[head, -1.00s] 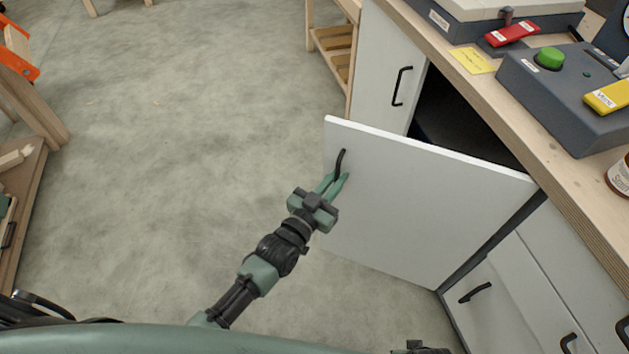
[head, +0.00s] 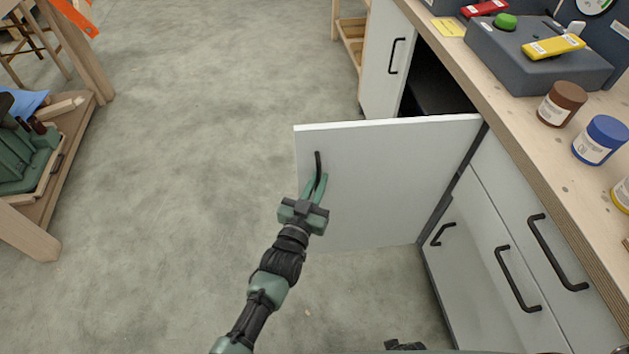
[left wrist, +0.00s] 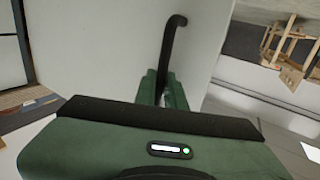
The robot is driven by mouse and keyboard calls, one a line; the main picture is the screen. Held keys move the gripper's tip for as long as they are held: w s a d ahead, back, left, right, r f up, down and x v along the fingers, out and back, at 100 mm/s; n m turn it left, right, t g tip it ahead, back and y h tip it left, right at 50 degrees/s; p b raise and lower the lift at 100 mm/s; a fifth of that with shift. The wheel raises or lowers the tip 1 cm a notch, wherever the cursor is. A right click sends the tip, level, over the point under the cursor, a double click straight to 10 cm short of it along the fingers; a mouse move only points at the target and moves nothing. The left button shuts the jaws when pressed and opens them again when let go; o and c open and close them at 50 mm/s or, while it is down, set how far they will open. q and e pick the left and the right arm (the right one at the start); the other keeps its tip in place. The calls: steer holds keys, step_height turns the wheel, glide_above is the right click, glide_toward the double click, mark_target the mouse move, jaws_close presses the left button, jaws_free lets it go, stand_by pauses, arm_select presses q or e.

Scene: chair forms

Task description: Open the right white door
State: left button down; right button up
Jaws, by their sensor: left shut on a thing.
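The right white door (head: 385,185) stands swung wide open, out from the cabinet, its hinge edge at the right by the drawers. Its black handle (head: 318,162) is near the free edge. My left gripper (head: 316,188) is shut on this handle, and in the left wrist view the green fingers (left wrist: 163,90) close around the handle's lower part, with its bent upper end (left wrist: 176,22) sticking out. The dark cabinet opening (head: 435,85) shows behind the door. Only a small dark piece shows at the bottom edge of the head view, and I cannot tell my right gripper there.
The other white door (head: 385,60) is closed beyond the opening. White drawers with black handles (head: 518,280) are at the right. The wooden worktop (head: 500,110) bears a grey device and several jars. Open concrete floor (head: 190,170) lies left; a wooden shelf (head: 75,150) stands far left.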

arm_select(q)
steer(key=shift+s+d+r, duration=0.1)
steer(key=shift+s, duration=0.25)
arm_select(e)
steer(key=shift+s+f, duration=0.1)
steer(key=shift+s, duration=0.25)
arm_select(q)
steer(key=c, duration=1.8)
jaws_free()
steer(key=shift+o, duration=0.2)
